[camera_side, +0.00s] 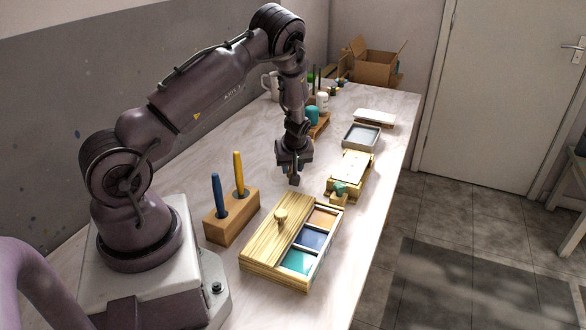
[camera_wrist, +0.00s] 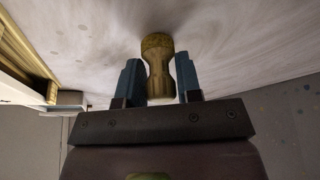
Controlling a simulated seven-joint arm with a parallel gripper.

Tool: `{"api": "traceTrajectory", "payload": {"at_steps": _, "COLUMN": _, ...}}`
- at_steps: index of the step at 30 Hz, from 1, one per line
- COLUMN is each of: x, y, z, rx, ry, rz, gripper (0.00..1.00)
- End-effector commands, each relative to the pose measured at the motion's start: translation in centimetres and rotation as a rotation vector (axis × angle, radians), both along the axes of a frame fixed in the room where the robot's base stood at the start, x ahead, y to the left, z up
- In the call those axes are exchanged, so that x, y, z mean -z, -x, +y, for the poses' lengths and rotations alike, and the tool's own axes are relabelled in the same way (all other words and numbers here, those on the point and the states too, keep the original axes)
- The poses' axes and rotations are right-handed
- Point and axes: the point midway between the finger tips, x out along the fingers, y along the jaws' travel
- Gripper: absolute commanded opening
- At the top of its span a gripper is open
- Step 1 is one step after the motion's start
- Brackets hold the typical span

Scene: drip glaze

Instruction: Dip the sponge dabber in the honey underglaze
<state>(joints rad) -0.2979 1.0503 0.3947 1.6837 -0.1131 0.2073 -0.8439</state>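My gripper (camera_side: 294,183) hangs over the table between the glaze box and a smaller wooden box. In the wrist view my gripper (camera_wrist: 158,75) has its two blue fingers close on either side of a tan, waisted piece (camera_wrist: 157,48), which looks like the sponge dabber. Its wide, speckled end extends past the fingertips toward the table. The side view does not show this piece clearly. The wooden glaze box (camera_side: 262,267) has a lid with a knob (camera_side: 281,216). Beside the lid, the honey underglaze (camera_side: 324,217) is the far compartment, then blue (camera_side: 313,238), then teal (camera_side: 297,262) nearest.
A wooden block (camera_side: 232,222) holds a blue-handled tool (camera_side: 218,194) and a yellow-handled tool (camera_side: 239,173) left of the glaze box. A smaller wooden box (camera_side: 347,180) with a teal piece (camera_side: 340,188) before it stands right of my gripper. A grey tray (camera_side: 361,136) lies beyond.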

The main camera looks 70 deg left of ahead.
Motion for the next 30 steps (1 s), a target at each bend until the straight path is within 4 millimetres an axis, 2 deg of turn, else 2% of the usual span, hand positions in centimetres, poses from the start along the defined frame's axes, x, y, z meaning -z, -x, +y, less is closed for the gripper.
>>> {"api": "traceTrajectory", "payload": {"at_steps": 8, "x": -0.3, "y": 0.0, "z": 0.0, "rx": 0.000, "ry": -0.001, "rz": -0.001, "gripper": 0.04}}
{"api": "traceTrajectory", "payload": {"at_steps": 30, "x": -3.6, "y": 0.0, "z": 0.0, "rx": 0.000, "ry": -0.001, "rz": -0.001, "gripper": 0.04}}
